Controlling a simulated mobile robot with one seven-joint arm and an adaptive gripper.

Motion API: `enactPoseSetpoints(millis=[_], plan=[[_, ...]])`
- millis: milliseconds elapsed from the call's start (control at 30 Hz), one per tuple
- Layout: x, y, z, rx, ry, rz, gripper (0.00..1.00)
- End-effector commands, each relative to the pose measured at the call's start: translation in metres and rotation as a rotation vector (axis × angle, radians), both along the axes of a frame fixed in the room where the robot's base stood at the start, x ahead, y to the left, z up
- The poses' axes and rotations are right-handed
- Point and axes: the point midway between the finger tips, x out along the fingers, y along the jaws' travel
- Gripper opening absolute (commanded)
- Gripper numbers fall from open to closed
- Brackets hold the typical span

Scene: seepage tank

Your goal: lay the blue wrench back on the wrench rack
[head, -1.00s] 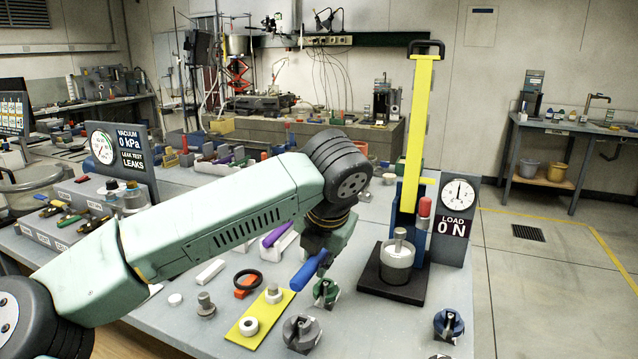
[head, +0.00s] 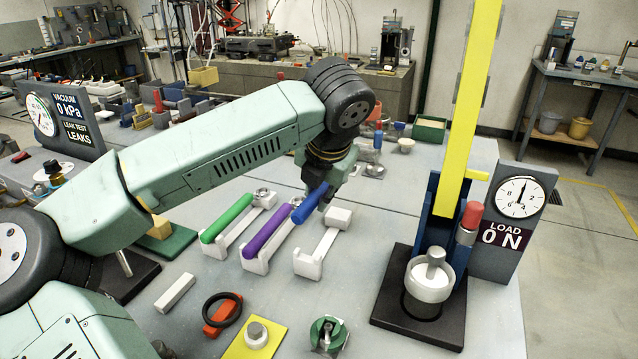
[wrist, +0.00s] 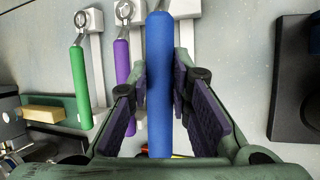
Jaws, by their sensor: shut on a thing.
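The blue wrench (head: 311,203) is in my gripper (head: 325,192). Its thick blue handle (wrist: 159,75) stands between the two purple finger pads in the wrist view. The wrench rack is a row of white cradles. The left cradle holds a green wrench (head: 227,218) and the middle one a purple wrench (head: 266,230). The right cradle (head: 307,264) is empty. In the head view the blue handle shows just above and left of this empty cradle, apparently raised. In the wrist view the handle partly hides a white cradle. The blue wrench's head is hidden.
In front lie a white bar (head: 175,293), a black ring (head: 222,312) and a yellow plate (head: 240,348). Bare table lies between rack and press.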

Motion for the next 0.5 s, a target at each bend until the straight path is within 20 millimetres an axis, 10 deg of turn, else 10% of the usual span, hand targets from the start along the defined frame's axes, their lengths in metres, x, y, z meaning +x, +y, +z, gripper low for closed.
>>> enactPoseSetpoints(millis=[500], plan=[[0.0002,0.0003,-0.0052,0.0,-0.005,-0.002,0.0]])
